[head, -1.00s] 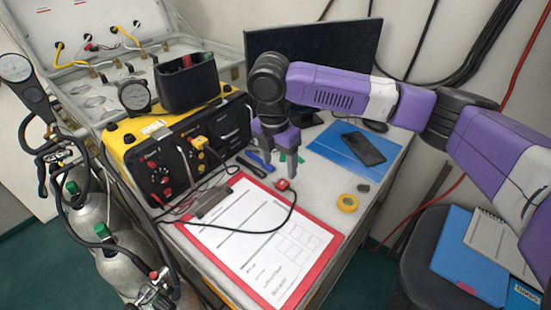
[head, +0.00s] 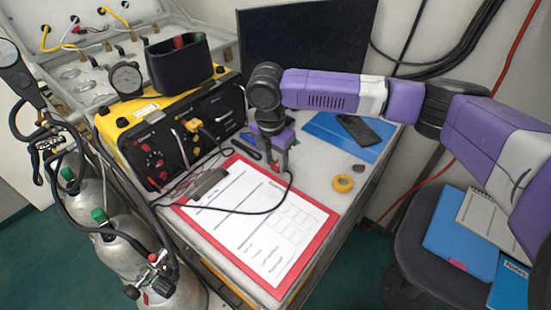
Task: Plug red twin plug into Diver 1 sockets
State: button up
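The red twin plug (head: 282,171) lies on the table just beyond the clipboard's far right edge, its black cable curving back over the clipboard. My gripper (head: 276,165) points down at the plug, with its fingertips right at it. The fingers partly hide the plug, and I cannot tell whether they grip it. The black and yellow air panel (head: 205,118) stands at the back left. Its left section has red sockets or knobs (head: 159,162), too small to tell apart. A yellow plug (head: 193,126) sits in the panel's middle section.
A red clipboard (head: 322,236) with white paper covers the table front. A black bin (head: 180,68) stands on the panel. Gas cylinders (head: 130,245) stand at the left.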

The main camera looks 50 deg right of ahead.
grip_shut()
jog(key=o, duration=0.7)
grip_release()
jog(key=shift+o, duration=0.2)
